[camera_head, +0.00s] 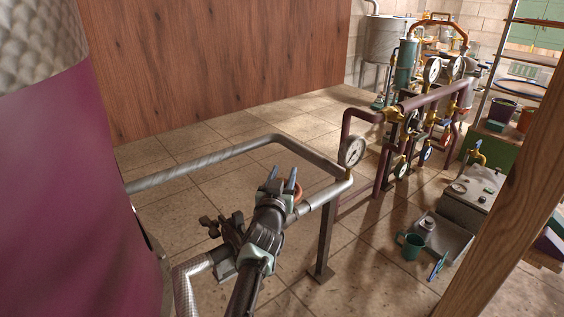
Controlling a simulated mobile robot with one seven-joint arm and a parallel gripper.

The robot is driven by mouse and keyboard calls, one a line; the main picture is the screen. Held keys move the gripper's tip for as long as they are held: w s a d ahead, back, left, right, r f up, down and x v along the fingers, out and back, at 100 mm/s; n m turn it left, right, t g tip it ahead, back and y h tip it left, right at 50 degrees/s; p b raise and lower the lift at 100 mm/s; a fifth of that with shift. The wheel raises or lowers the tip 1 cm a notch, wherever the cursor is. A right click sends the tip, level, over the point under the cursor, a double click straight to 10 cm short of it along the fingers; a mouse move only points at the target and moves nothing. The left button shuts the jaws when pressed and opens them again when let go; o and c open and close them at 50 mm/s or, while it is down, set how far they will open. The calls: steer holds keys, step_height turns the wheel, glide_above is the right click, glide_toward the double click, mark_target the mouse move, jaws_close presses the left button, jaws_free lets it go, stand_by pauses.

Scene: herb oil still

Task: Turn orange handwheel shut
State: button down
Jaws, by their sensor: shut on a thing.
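The orange handwheel (298,192) sits on the grey pipe near the middle of the view. Only a curved part of its rim shows, just right of my gripper; the rest is hidden behind the fingers and wrist. My gripper (281,182) is at the wheel, its two bluish-grey fingers on either side of a part that I cannot see clearly. It is shut on the handwheel. How far the wheel is turned cannot be told from this view.
A pressure gauge (351,151) stands on the pipe just right of my gripper. The grey pipe loop (215,157) runs behind it. A purple tank (85,210) fills the left. A wooden post (510,200) stands at right.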

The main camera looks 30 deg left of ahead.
steer(key=shift+m+t+h+p, duration=0.35)
steer(key=shift+m+h, duration=0.25)
steer(key=shift+h, duration=0.3)
steer(key=shift+d+f+m+t+h+b, duration=0.1)
steer(key=shift+m+t+h+b, duration=0.05)
steer(key=shift+m+h+b, duration=0.35)
steer(key=shift+d+f+m+t+h+b, duration=0.15)
steer(key=shift+m+h, duration=0.15)
steer(key=shift+h, duration=0.3)
steer(key=m+h+b, duration=0.1)
steer(key=h+b, duration=0.2)
steer(key=shift+d+m+b, duration=0.2)
steer(key=shift+m+b, duration=0.2)
steer(key=shift+d+m+h+b, duration=0.1)
steer(key=shift+m+h+b, duration=0.25)
steer(key=shift+b, duration=0.3)
steer(key=shift+d+r+h+b, duration=0.1)
steer(key=shift+r+h+b, duration=0.1)
steer(key=shift+h+b, duration=0.2)
steer(key=shift+w, duration=0.1)
steer(key=shift+c, duration=2.1)
jaws_free()
steer(key=shift+r, duration=0.1)
step_height(320, 180, up, 10)
steer(key=p, duration=0.5)
